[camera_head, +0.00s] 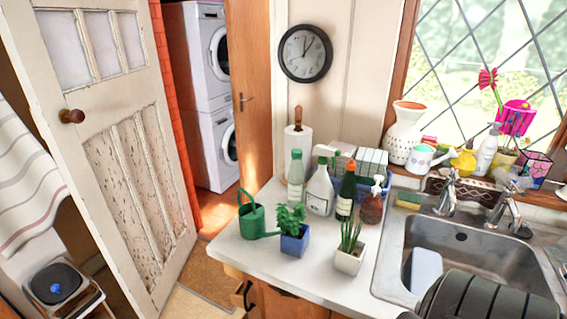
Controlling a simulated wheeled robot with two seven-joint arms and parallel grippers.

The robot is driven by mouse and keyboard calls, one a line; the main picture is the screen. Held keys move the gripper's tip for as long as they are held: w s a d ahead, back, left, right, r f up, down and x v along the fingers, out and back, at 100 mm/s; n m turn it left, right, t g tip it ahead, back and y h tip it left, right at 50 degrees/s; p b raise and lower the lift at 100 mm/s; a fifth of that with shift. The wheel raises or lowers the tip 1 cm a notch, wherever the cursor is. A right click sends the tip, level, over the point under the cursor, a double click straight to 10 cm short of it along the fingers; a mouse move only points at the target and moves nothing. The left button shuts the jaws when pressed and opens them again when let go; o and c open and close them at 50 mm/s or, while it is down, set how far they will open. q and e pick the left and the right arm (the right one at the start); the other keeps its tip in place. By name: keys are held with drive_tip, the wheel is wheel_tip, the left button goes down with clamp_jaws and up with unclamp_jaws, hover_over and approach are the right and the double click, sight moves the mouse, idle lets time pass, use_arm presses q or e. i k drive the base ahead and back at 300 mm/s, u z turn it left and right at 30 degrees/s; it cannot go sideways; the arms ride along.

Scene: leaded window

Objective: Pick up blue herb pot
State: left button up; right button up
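The blue herb pot (294,243) is a small square blue pot with a bushy green plant. It stands upright on the white countertop (300,280), near its front left part. A green watering can (253,220) stands just left of it, its spout reaching toward the pot. A white pot (350,259) with spiky green leaves stands to its right, with a gap between. A dark ribbed arm part of mine (475,297) shows at the lower right. Neither gripper is in view.
Behind the herb pot stand several bottles, including a white spray bottle (320,190) and a dark green bottle (346,192). A steel sink (460,245) with taps lies to the right. An open door (110,130) stands at the left. The counter's front strip is clear.

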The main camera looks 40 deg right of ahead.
sight(294, 242)
drive_tip(key=z, duration=1.4)
